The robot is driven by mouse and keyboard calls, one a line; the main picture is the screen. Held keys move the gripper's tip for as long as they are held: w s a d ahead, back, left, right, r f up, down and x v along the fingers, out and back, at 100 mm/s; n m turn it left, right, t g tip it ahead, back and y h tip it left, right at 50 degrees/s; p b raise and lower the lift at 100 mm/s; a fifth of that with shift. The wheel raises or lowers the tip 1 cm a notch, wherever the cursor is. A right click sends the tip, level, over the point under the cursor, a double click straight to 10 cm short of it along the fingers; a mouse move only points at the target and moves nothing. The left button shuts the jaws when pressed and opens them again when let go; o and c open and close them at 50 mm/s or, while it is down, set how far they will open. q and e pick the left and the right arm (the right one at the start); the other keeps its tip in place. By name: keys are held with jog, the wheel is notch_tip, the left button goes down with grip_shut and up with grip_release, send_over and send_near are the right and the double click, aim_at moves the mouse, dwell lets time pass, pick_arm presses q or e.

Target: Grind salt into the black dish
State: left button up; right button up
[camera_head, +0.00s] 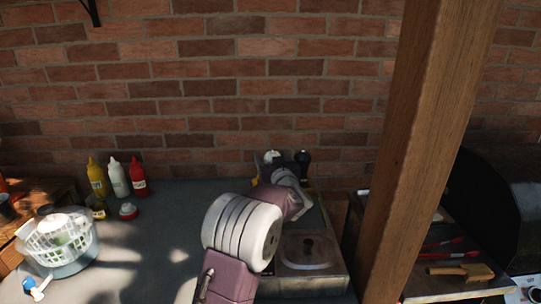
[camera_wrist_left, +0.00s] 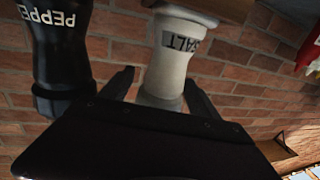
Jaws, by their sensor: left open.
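The white salt mill (camera_head: 271,157), marked SALT in the left wrist view (camera_wrist_left: 180,45), stands near the brick wall. The black pepper mill (camera_head: 303,158) is close beside it; its PEPPER lettering shows upside down in the left wrist view (camera_wrist_left: 62,50). My left gripper (camera_head: 268,172) is at the mills, partly hidden by my arm. In the left wrist view its open fingers (camera_wrist_left: 160,88) are on either side of the salt mill; I cannot tell if they touch it. I cannot make out the black dish. My right gripper is out of view.
Yellow, white and red bottles (camera_head: 115,178) stand at the left back. A white basket (camera_head: 62,236) is at the left edge. A lidded metal box (camera_head: 306,251) lies right of my arm, before a wooden post (camera_head: 425,150). The grey counter (camera_head: 150,225) is mostly clear.

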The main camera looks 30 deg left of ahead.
pick_arm(q)
jog(key=shift+w+a, duration=0.2)
jog(key=shift+a, duration=0.05)
jog(key=c, duration=1.4)
jog(key=m+t+h+b, duration=0.1)
jog(key=b, duration=0.1)
jog(key=m+t+h+b, duration=0.1)
jog(key=h+b, duration=0.1)
jog(key=b, duration=0.1)
jog(key=f+m+t+h+b, duration=0.1)
jog(key=b, duration=0.2)
jog(key=shift+w+d+h, duration=0.3)
jog(key=shift+d, duration=0.05)
jog(key=b, duration=0.4)
jog(key=f+m+h+b, duration=0.1)
jog(key=b, duration=0.3)
jog(key=shift+a+t+h+b, duration=0.3)
jog(key=shift+t+b, duration=0.05)
jog(key=shift+t, duration=0.05)
jog(key=m+h+b, duration=0.1)
jog(key=b, duration=0.1)
jog(key=r+m+h+b, duration=0.1)
jog(key=b, duration=0.2)
jog(key=shift+d+t, duration=0.3)
jog(key=shift+d, duration=0.1)
jog(key=shift+w+d+r+m+h+b, duration=0.1)
jog(key=shift+d+r+m+h+b, duration=0.25)
jog(key=shift+m+h+b, duration=0.45)
jog(key=shift+b, duration=0.3)
